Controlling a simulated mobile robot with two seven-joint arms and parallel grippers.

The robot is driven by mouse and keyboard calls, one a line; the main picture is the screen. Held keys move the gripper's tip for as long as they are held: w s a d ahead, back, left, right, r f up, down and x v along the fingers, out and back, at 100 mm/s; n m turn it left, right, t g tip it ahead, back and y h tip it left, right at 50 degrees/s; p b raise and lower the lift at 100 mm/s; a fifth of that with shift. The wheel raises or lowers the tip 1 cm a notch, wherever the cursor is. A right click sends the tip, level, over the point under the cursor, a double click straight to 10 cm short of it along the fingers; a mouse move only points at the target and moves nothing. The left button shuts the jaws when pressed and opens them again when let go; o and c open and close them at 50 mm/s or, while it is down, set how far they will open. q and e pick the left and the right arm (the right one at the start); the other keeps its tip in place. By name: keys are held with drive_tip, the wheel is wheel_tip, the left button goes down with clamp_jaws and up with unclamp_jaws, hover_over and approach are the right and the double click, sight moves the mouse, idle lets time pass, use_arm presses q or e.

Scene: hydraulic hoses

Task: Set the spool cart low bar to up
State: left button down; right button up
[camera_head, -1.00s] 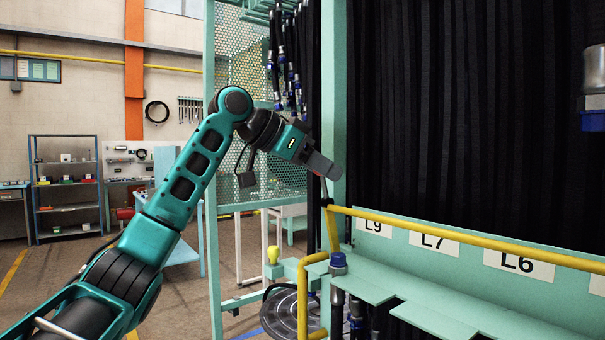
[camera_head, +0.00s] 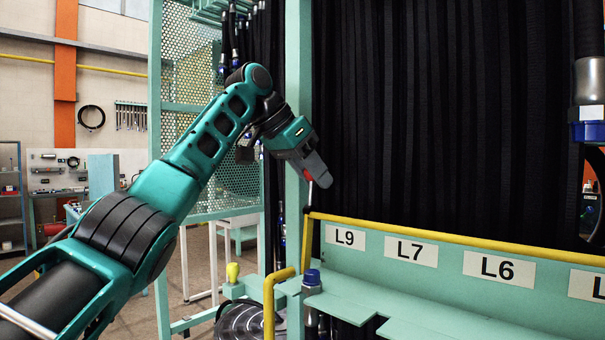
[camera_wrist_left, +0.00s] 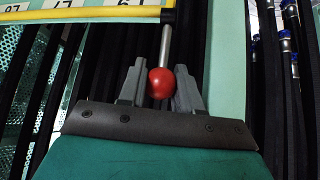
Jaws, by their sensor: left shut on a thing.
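A yellow bar (camera_head: 450,245) runs along the top of the green labelled panel, with its left end bent down. A thin metal rod (camera_head: 309,194) rises from a black joint at that end and is topped by a red knob (camera_head: 307,174). My left gripper (camera_head: 318,172) is at the top of the rod. In the left wrist view, the gripper (camera_wrist_left: 160,86) is shut on the red knob (camera_wrist_left: 162,83), one grey finger on each side. The rod (camera_wrist_left: 165,45) leads from the knob to the yellow bar (camera_wrist_left: 90,14). My right gripper is not in view.
A green post (camera_head: 298,90) and hanging black hoses (camera_head: 420,110) stand close behind the left gripper. A blue-collared fitting (camera_head: 588,110) hangs at the right edge. A second yellow rail (camera_head: 268,305) and a hose coil (camera_head: 238,322) are low at the front.

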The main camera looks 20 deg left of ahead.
use_arm(q)
drive_tip(key=shift+w+f+g, duration=0.25)
drive_tip(key=shift+w+g, duration=0.05)
drive_tip(key=shift+w+d+f, duration=0.1)
idle(0.5)
drive_tip(key=c, duration=0.8)
unclamp_jaws()
drive_tip(key=shift+r, duration=0.2)
drive_tip(key=v, duration=0.7)
drive_tip(key=shift+r, duration=0.2)
